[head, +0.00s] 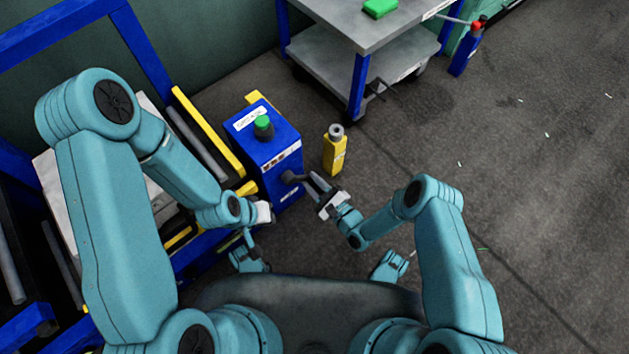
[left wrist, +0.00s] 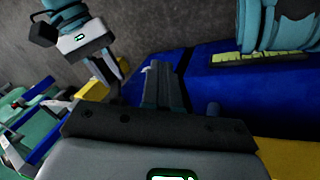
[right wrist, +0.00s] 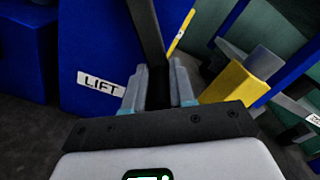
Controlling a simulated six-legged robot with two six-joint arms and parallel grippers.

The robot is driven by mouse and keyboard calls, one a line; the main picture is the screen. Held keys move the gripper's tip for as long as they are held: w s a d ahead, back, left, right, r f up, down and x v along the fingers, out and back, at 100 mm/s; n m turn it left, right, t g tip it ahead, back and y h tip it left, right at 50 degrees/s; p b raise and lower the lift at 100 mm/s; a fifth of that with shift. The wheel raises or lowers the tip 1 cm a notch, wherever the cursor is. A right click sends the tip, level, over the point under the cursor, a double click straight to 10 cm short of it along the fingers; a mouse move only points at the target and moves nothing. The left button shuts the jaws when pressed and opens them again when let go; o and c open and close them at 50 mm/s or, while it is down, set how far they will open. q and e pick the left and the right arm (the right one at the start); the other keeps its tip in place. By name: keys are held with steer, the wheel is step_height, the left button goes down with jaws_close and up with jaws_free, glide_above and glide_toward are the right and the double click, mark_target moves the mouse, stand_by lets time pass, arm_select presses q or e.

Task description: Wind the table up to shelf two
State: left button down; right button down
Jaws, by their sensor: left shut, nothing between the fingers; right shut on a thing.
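A blue box (head: 268,150) with a green button (head: 263,126) on top stands ahead of me. A dark crank (head: 290,177) sticks out from its side. My right gripper (head: 321,190) is shut on the crank handle; in the right wrist view the dark crank arm (right wrist: 150,40) runs between the fingers, and the blue side has a "LIFT" label (right wrist: 100,83). My left gripper (head: 266,212) is shut and empty beside the box; its fingers show together in the left wrist view (left wrist: 163,85). A blue frame with yellow rails (head: 207,130) and grey rollers lies left, partly hidden by my arm.
A yellow post (head: 335,152) with a grey top stands just right of the box. A grey two-level cart (head: 385,65) with a green block (head: 380,8) is at the back. A blue post with a red top (head: 468,48) stands beyond it.

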steer(key=shift+s+a, duration=0.2)
steer(key=c, duration=1.2)
jaws_free()
steer(key=shift+o, duration=1.2)
steer(key=shift+w+d, duration=0.1)
steer(key=o, duration=0.5)
step_height(320, 180, up, 11)
steer(key=p, duration=0.6)
steer(key=shift+w+r, duration=0.15)
steer(key=shift+w, duration=0.1)
steer(key=r+p, duration=0.1)
steer(key=r, duration=0.3)
steer(key=r+p, duration=0.2)
steer(key=r, duration=0.1)
steer(key=shift+s+r, duration=0.2)
steer(key=shift+r, duration=0.15)
steer(key=c, duration=0.5)
arm_select(q)
steer(key=s+d+r+g, duration=0.1)
steer(key=s+r+g, duration=0.1)
steer(key=s+r, duration=0.3)
step_height(320, 180, up, 4)
steer(key=shift+s+d+r+h+p, duration=0.2)
steer(key=shift+d+h+p, duration=0.1)
steer(key=shift+p, duration=0.05)
arm_select(e)
steer(key=shift+r, duration=0.55)
